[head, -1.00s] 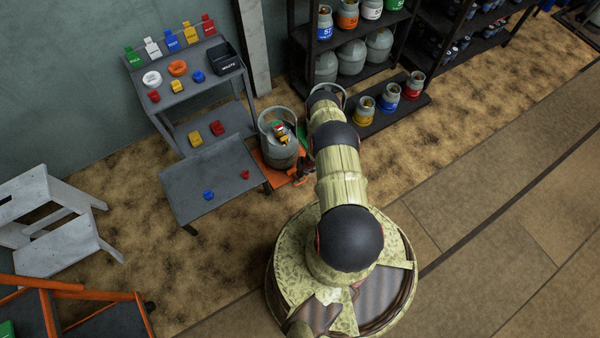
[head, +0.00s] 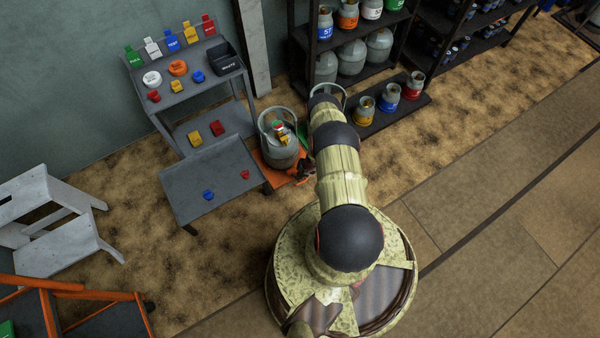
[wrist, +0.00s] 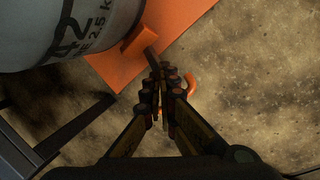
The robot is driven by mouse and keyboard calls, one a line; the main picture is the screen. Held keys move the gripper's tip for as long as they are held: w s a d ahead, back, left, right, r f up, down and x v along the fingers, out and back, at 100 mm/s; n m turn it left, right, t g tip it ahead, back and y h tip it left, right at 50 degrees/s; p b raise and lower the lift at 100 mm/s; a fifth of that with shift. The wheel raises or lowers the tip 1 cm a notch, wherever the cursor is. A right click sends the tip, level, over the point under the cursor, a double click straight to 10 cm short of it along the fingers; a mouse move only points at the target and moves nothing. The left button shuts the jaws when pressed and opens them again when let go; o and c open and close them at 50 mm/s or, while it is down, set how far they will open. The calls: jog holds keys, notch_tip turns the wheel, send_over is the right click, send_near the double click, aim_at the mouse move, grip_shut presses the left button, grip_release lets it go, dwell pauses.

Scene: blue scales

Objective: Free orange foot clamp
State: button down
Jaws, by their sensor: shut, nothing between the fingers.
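A grey gas cylinder (head: 283,158) with colored parts on its top stands on an orange plate (head: 262,160). In the wrist view, the cylinder's lower wall (wrist: 65,30) with black lettering is at the top left, over the orange plate (wrist: 185,22). The orange foot clamp (wrist: 140,38) sits against the cylinder's foot, with a dark bar running from it toward my fingertips. My gripper (wrist: 165,88) is shut and empty beside the plate's edge. A curved orange piece (wrist: 190,84) shows just behind the fingers; whether they touch it is unclear.
A grey bench (head: 210,180) with a blue and a red piece stands left of the cylinder, below a tool stand (head: 190,88). Shelves of cylinders (head: 350,90) are behind. Bare floor (wrist: 260,100) lies right of my gripper in the wrist view.

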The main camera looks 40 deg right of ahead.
jog(key=shift+s+a+f, duration=0.15)
jog(key=shift+s+f, duration=0.15)
jog(key=shift+f, duration=0.2)
dwell(0.6)
jog(key=shift+r, duration=0.1)
jog(key=shift+w+d+r, duration=0.2)
jog(key=shift+w+r, duration=0.35)
jog(key=shift+r, duration=0.3)
jog(key=shift+w+d+r, duration=0.15)
jog(key=shift+w+r, duration=0.25)
jog(key=shift+r, duration=0.3)
jog(key=shift+w+d+r, duration=0.2)
jog(key=shift+w+r, duration=0.2)
jog(key=shift+r, duration=0.35)
jog(key=shift+w+d+r, duration=0.15)
jog(key=shift+w+r, duration=0.25)
jog(key=shift+r, duration=0.3)
